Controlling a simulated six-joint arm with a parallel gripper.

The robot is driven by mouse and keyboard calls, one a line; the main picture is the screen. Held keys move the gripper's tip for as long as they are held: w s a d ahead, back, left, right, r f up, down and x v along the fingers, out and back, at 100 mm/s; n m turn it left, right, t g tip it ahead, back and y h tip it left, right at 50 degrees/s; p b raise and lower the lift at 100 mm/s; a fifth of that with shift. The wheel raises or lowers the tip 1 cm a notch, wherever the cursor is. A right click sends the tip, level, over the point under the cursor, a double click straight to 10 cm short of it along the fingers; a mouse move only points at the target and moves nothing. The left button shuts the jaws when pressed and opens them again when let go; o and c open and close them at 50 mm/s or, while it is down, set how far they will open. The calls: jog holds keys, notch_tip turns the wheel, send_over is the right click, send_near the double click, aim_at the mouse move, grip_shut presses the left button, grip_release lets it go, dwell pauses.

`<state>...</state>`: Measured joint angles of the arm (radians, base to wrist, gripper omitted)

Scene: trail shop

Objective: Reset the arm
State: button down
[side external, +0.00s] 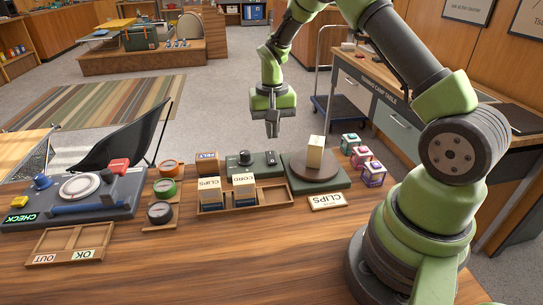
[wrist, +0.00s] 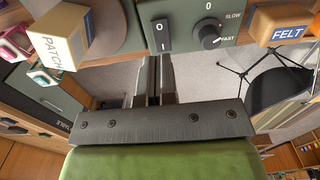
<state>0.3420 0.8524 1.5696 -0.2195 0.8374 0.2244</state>
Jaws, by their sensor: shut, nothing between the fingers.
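My gripper (side external: 272,128) hangs from my green arm above the back edge of the wooden table. Its fingers point down and are shut with nothing between them. It is apart from everything on the table. In the wrist view the shut fingers (wrist: 153,72) reach toward a green control box (wrist: 188,30) with a rocker switch and a SLOW/FAST knob. In the side view a cream box (side external: 315,150) stands on a round brown turntable (side external: 327,179) to the right of my gripper. The wrist view shows that box reading PATCH (wrist: 57,45).
An OK/OUT tray (side external: 70,233) lies at the front left. The front middle is clear.

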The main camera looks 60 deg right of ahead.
jog(key=shift+r, duration=0.15)
jog(key=s+a+r+n+t, duration=0.1)
jog(key=s+a+r+t, duration=0.2)
jog(key=r, duration=0.5)
jog(key=s+a+r+n+t, duration=0.1)
jog(key=s+a+r, duration=0.2)
jog(key=a+r, duration=0.35)
jog(key=s+a+r+n+t+y, duration=0.1)
jog(key=s+a+r, duration=0.1)
jog(key=s, duration=0.5)
jog(key=s+a+r+n+t+y, duration=0.1)
jog(key=s+a+r+n+t, duration=0.1)
jog(key=s, duration=0.4)
notch_tip(320, 180, up, 2)
jog(key=shift+s+a+r, duration=0.2)
jog(key=shift+s+a, duration=0.2)
jog(key=shift+a, duration=0.3)
